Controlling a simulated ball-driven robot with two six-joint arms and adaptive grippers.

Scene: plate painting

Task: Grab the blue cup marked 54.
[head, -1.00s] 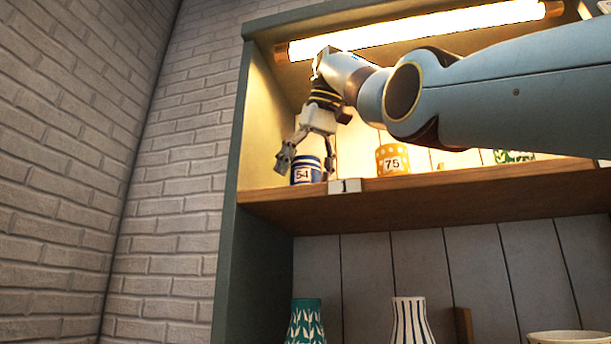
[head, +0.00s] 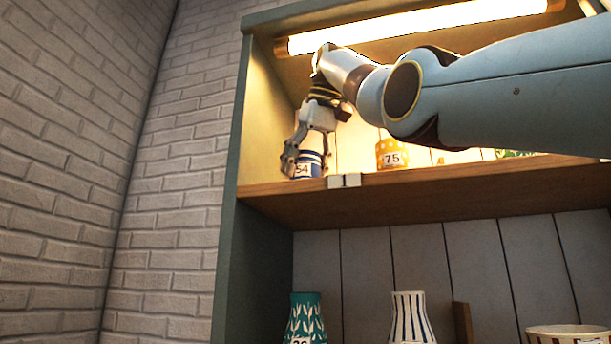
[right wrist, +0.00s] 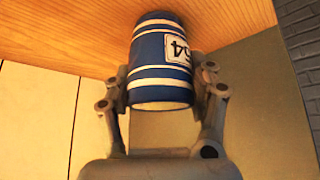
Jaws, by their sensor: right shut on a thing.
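The blue cup marked 54 (head: 307,169) has white bands and stands on the upper shelf (head: 420,188) at its left end. It also shows in the right wrist view (right wrist: 160,67), with its number label facing right. My right gripper (head: 306,164) reaches down around the cup in the head view. In the right wrist view its two fingers (right wrist: 162,92) press on opposite sides of the cup, so it is shut on it. The fingers hide part of the cup in the head view. My left gripper is not in view.
An orange dotted cup marked 75 (head: 392,155) stands to the right on the same shelf. A small white tag (head: 344,181) is on the shelf edge. The cabinet's side wall (head: 262,130) is close on the left. Vases (head: 305,318) stand lower down.

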